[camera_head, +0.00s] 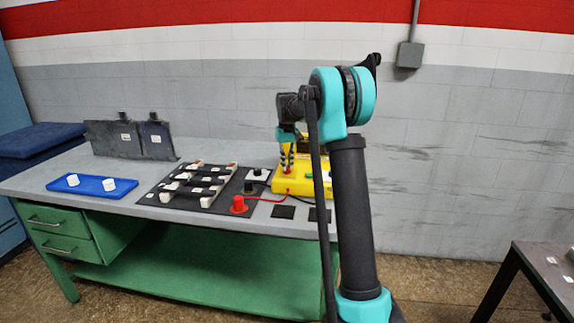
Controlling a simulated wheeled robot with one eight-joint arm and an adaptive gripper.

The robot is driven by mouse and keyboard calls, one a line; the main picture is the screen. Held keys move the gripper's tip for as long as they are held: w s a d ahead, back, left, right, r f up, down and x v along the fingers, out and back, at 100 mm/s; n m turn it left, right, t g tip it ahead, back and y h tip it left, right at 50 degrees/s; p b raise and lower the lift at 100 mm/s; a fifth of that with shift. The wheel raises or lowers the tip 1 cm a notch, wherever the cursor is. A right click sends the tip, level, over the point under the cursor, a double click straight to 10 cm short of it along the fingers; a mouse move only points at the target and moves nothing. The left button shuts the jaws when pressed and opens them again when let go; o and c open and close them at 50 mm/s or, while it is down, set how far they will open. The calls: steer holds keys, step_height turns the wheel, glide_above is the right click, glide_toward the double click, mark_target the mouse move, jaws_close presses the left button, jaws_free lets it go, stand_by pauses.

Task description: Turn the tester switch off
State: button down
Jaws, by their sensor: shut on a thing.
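The yellow tester (302,183) stands on the grey tabletop, left of my upright arm link and partly hidden by it. My gripper (287,165) points down at the tester's left part, its fingers shut. A small red part, which looks like the tester switch (288,171), shows at the fingertips, and the gripper appears shut on it. The picture is too small to tell which way the switch is set. A small green spot (309,177) shows on the tester's face.
Left of the tester lies a dark board (160,199) with white and black blocks. A red probe (239,205) and a black probe (249,187) stand near it with cables. A blue tray (72,187) holds two white pieces. Dark plates (112,138) stand behind.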

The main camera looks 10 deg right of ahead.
steer(key=c, duration=1.6)
jaws_free()
steer(key=shift+r, duration=0.1)
step_height(320, 180, up, 12)
steer(key=shift+f, duration=0.1)
steer(key=shift+s, duration=0.15)
